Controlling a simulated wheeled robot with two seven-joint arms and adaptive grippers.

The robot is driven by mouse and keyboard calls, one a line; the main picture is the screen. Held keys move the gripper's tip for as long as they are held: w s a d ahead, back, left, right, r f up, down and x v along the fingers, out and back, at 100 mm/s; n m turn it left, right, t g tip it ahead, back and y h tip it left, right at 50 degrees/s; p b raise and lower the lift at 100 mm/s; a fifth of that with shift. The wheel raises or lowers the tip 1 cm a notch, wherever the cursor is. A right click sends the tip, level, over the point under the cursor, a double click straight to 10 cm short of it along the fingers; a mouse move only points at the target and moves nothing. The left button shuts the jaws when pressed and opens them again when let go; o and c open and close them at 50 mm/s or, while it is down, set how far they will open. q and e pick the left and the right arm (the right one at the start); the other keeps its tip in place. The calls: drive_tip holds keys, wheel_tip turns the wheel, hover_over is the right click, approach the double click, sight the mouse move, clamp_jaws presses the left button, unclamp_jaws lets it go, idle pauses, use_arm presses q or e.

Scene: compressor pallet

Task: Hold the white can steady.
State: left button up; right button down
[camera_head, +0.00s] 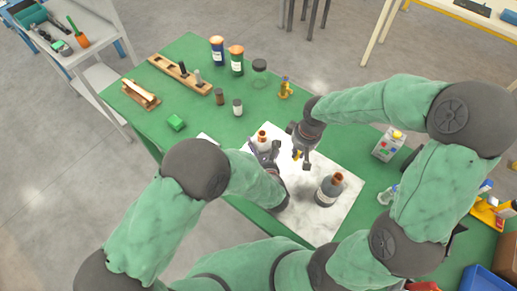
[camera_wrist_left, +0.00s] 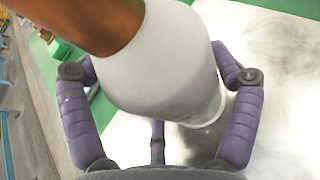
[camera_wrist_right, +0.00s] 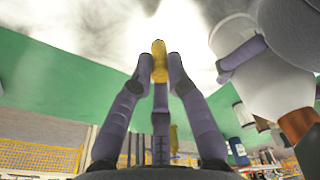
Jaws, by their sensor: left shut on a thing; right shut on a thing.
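The white can (camera_head: 263,145) with a copper-brown top stands over the pale sheet on the green table. My left gripper (camera_head: 264,152) is shut on it, with fingers on either side of the white body in the left wrist view (camera_wrist_left: 165,75). The can also shows at the right of the right wrist view (camera_wrist_right: 275,88). My right gripper (camera_head: 301,156) is just right of the can. Its fingertips are shut on a small yellow piece (camera_wrist_right: 158,58), which shows only partly in the head view (camera_head: 297,155).
A grey bottle with a copper top (camera_head: 328,191) stands on the pale sheet (camera_head: 308,222), right of both grippers.

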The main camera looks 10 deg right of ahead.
idle(0.4)
use_arm(q)
drive_tip(key=shift+f, duration=0.1)
use_arm(e)
drive_tip(key=w+a+r+m, duration=0.25)
drive_tip(key=a+r, duration=0.25)
drive_tip(key=r, duration=0.5)
drive_tip(key=w+a+r+m, duration=0.1)
drive_tip(key=w+a+r, duration=0.2)
drive_tip(key=a+r, duration=0.5)
use_arm(q)
drive_tip(key=shift+s, duration=0.1)
use_arm(e)
drive_tip(key=shift+n, duration=0.25)
drive_tip(key=shift+s+d+f, duration=0.1)
drive_tip(key=shift+d+f, duration=0.25)
drive_tip(key=shift+f, duration=1)
drive_tip(key=shift+w+d+f, duration=0.1)
drive_tip(key=shift+d+f, duration=0.2)
drive_tip(key=shift+f, duration=1)
drive_tip(key=shift+s+d+f, duration=0.1)
drive_tip(key=shift+d+f, duration=0.25)
drive_tip(key=shift+f, duration=1)
drive_tip(key=shift+f, duration=0.15)
drive_tip(key=c, duration=1.2)
unclamp_jaws()
